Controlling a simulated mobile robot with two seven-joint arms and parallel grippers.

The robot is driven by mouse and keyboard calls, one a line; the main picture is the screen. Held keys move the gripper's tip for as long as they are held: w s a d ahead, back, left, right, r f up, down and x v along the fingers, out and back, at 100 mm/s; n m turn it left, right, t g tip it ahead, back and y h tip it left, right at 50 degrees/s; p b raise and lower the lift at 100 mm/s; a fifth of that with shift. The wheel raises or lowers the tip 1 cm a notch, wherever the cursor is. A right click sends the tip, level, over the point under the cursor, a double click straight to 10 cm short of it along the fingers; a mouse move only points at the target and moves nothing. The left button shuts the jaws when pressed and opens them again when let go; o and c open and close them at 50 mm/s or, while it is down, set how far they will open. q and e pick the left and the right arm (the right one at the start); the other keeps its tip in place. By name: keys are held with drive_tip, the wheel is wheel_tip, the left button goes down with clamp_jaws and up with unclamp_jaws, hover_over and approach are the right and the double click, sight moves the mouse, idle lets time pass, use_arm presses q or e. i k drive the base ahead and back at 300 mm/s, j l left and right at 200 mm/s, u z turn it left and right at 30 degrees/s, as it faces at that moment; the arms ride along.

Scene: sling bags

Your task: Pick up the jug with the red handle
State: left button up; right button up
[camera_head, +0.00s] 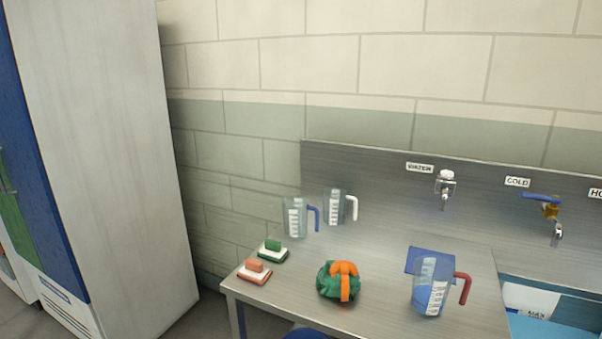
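The jug with the red handle (421,287) stands upright near the front right of the metal counter. It is clear, with a white measuring scale and its red handle on the right side. Blue shows through and behind it, and I cannot tell whether that is inside the jug. A clear jug with a blue handle (295,218) and a clear jug with a white handle (335,206) stand at the back left of the counter. Neither of my grippers is in view.
A green and orange bundle (329,283) lies left of the red-handled jug. Two brushes or sponges on trays, one green (272,250) and one orange (254,271), sit at the left edge. Taps (445,187) project from the back panel. A basin (560,328) is at right.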

sight(433, 277)
drive_tip(key=z, duration=1.2)
